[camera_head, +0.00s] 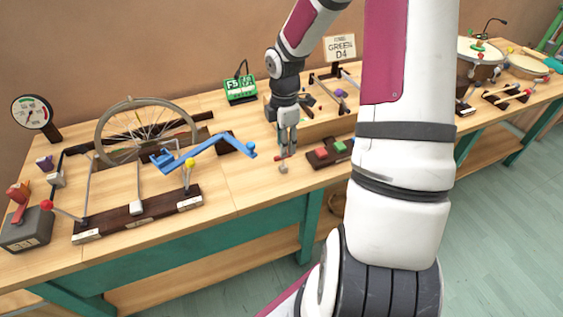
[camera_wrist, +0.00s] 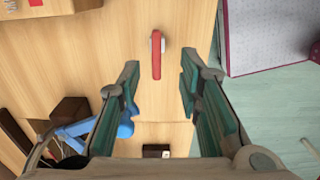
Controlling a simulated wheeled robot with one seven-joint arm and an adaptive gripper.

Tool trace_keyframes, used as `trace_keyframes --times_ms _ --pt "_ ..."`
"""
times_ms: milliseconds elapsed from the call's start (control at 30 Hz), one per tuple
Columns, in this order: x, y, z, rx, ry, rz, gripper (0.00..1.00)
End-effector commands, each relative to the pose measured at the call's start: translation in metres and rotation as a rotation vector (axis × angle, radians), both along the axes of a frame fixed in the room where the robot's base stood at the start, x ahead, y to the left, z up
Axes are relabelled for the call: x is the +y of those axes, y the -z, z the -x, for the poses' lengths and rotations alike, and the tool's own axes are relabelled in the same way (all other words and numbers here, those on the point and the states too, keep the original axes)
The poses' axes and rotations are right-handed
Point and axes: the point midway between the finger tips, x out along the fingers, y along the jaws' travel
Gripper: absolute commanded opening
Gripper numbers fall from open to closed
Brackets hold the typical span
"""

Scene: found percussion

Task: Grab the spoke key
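A small piece with a red bar and a pale grey end, which looks like the spoke key (camera_head: 282,166), lies on the bench near its front edge. In the wrist view the spoke key (camera_wrist: 156,58) lies between and beyond the fingertips, with its red bar pointing toward the gripper. My gripper (camera_head: 287,146) hangs pointing down just above and behind the key in the head view. In the wrist view my gripper (camera_wrist: 160,72) is open, with nothing held between its teal fingers.
A bicycle wheel (camera_head: 101,131) with a blue crank (camera_head: 204,151) stands to the left. A dark block with red and green pads (camera_head: 331,152) is close on the right. A wooden tray (camera_head: 324,127) and green box (camera_head: 240,90) are behind. Bare bench surrounds the key.

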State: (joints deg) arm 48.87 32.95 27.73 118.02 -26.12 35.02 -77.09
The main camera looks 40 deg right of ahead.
Motion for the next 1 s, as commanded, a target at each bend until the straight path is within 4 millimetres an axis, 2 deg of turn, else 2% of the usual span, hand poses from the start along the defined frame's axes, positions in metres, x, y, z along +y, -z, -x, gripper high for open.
trace_keyframes --times_ms 267,600,833,867,1000 --pt "0.000 0.016 -0.001 0.001 -0.002 0.000 0.33" --pt "0.000 0.060 -0.004 0.001 -0.001 0.000 0.33" --pt "-0.001 0.062 -0.004 -0.001 0.000 0.000 0.33" --pt "-0.001 0.062 -0.004 -0.001 0.000 0.000 0.30" --pt "-0.001 0.062 -0.004 -0.001 0.000 0.000 0.00"
